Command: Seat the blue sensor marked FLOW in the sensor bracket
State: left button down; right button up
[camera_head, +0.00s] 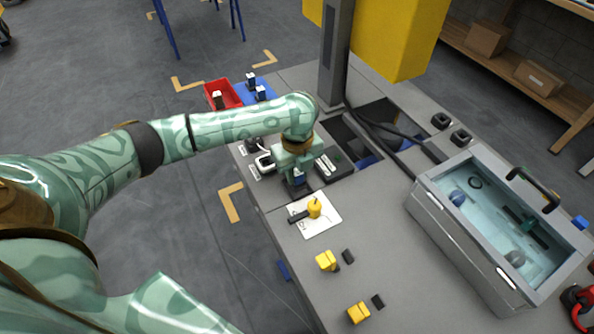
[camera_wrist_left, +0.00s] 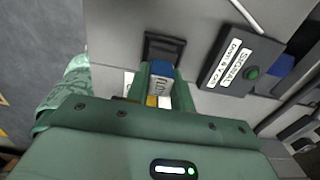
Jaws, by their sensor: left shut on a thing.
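My left gripper (camera_head: 297,179) is shut on a sensor with a blue top and a white label, and points down at the left side of the bench. The sensor (camera_wrist_left: 160,82) shows between the fingers in the left wrist view; its label is too small to read surely. A dark square bracket (camera_wrist_left: 165,45) lies right beyond the sensor in that view, and its dark base (camera_head: 300,189) shows under the gripper in the head view. I cannot tell whether the sensor touches the bracket. My right gripper is not in view.
A black signal box (camera_wrist_left: 237,58) with a green button stands beside the bracket. A white sheet (camera_head: 325,224) with a yellow knob and yellow blocks (camera_head: 327,260) lie nearer. A red bin (camera_head: 223,94) and blue tray (camera_head: 254,92) stand behind. A water tank (camera_head: 455,235) fills the right.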

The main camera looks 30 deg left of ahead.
pick_arm(q)
jog(key=shift+f, duration=0.1)
jog(key=shift+f+b, duration=0.35)
jog(key=shift+f, duration=0.55)
jog(key=c, duration=1.1)
grip_release()
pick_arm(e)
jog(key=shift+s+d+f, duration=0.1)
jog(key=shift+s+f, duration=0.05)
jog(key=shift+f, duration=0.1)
pick_arm(q)
jog(key=shift+r, duration=0.1)
notch_tip(320, 180, up, 16)
jog(key=p, duration=0.9)
jog(key=shift+r, duration=0.1)
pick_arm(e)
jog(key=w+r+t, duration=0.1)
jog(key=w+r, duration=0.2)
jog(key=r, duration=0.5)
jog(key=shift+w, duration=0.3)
pick_arm(q)
jog(key=shift+s, duration=0.1)
